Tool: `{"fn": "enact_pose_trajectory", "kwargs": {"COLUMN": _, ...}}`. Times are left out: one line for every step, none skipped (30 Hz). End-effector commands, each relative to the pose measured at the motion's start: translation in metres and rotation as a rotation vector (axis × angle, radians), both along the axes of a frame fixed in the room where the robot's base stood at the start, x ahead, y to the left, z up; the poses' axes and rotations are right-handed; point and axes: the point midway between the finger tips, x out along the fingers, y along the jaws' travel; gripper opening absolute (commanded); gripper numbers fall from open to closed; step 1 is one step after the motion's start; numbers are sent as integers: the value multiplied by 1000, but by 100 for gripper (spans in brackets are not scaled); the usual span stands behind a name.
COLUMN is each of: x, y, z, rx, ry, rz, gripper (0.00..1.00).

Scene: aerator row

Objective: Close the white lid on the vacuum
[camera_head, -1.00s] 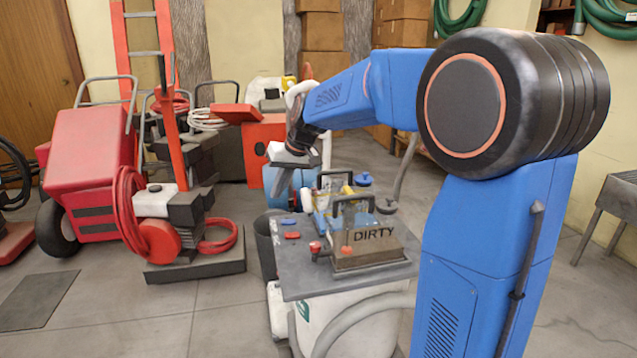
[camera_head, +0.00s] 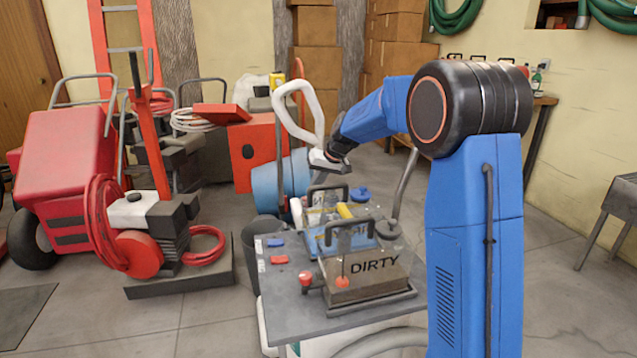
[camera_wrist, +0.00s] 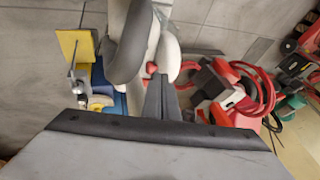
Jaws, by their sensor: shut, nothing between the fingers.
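The vacuum appears to be the machine with a grey top (camera_head: 275,300) and white body in the head view. On its top stands a clear tank marked DIRTY (camera_head: 375,268) with a black handle; a second handled tank with blue and yellow parts (camera_head: 330,212) is behind it. I cannot make out a separate white lid. My gripper (camera_head: 322,160) is shut and empty, above and behind the tanks, beside a tall white loop (camera_head: 303,100). In the wrist view my dark fingers (camera_wrist: 160,97) point towards a white and grey curved part (camera_wrist: 138,42); contact cannot be told.
A blue drum (camera_head: 272,187) stands behind the vacuum. A red machine (camera_head: 75,160) and a pressure washer with red hose (camera_head: 140,225) stand on the left. Cardboard boxes (camera_head: 325,50) are stacked behind. Open floor lies at the front left and right.

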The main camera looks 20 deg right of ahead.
Motion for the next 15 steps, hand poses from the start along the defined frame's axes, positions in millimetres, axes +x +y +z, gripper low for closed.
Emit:
{"fn": "enact_pose_trajectory", "kwargs": {"x": 3, "y": 3, "z": -8, "rx": 0, "ry": 2, "rz": 1, "gripper": 0}}
{"fn": "enact_pose_trajectory", "kwargs": {"x": 4, "y": 5, "z": -12, "rx": 0, "ry": 3, "rz": 1, "gripper": 0}}
{"fn": "enact_pose_trajectory", "kwargs": {"x": 6, "y": 6, "z": -17, "rx": 0, "ry": 2, "rz": 1, "gripper": 0}}
{"fn": "enact_pose_trajectory", "kwargs": {"x": 7, "y": 8, "z": -20, "rx": 0, "ry": 2, "rz": 1, "gripper": 0}}
{"fn": "enact_pose_trajectory", "kwargs": {"x": 9, "y": 9, "z": -24, "rx": 0, "ry": 2, "rz": 1, "gripper": 0}}
{"fn": "enact_pose_trajectory", "kwargs": {"x": 10, "y": 11, "z": -27, "rx": 0, "ry": 2, "rz": 1, "gripper": 0}}
{"fn": "enact_pose_trajectory", "kwargs": {"x": 11, "y": 12, "z": -30, "rx": -1, "ry": 2, "rz": 2, "gripper": 0}}
{"fn": "enact_pose_trajectory", "kwargs": {"x": 12, "y": 13, "z": -32, "rx": 1, "ry": 1, "rz": 2, "gripper": 0}}
{"fn": "enact_pose_trajectory", "kwargs": {"x": 13, "y": 14, "z": -34, "rx": 1, "ry": 1, "rz": 2, "gripper": 0}}
{"fn": "enact_pose_trajectory", "kwargs": {"x": 14, "y": 14, "z": -35, "rx": 0, "ry": 0, "rz": 1, "gripper": 0}}
{"fn": "enact_pose_trajectory", "kwargs": {"x": 15, "y": 15, "z": -37, "rx": 0, "ry": 0, "rz": 1, "gripper": 0}}
{"fn": "enact_pose_trajectory", "kwargs": {"x": 15, "y": 15, "z": -38, "rx": 0, "ry": -1, "rz": 1, "gripper": 0}}
{"fn": "enact_pose_trajectory", "kwargs": {"x": 15, "y": 15, "z": -39, "rx": 0, "ry": -1, "rz": 1, "gripper": 0}}
{"fn": "enact_pose_trajectory", "kwargs": {"x": 16, "y": 16, "z": -39, "rx": 0, "ry": -1, "rz": 1, "gripper": 0}}
{"fn": "enact_pose_trajectory", "kwargs": {"x": 16, "y": 16, "z": -40, "rx": 0, "ry": -1, "rz": 1, "gripper": 0}}
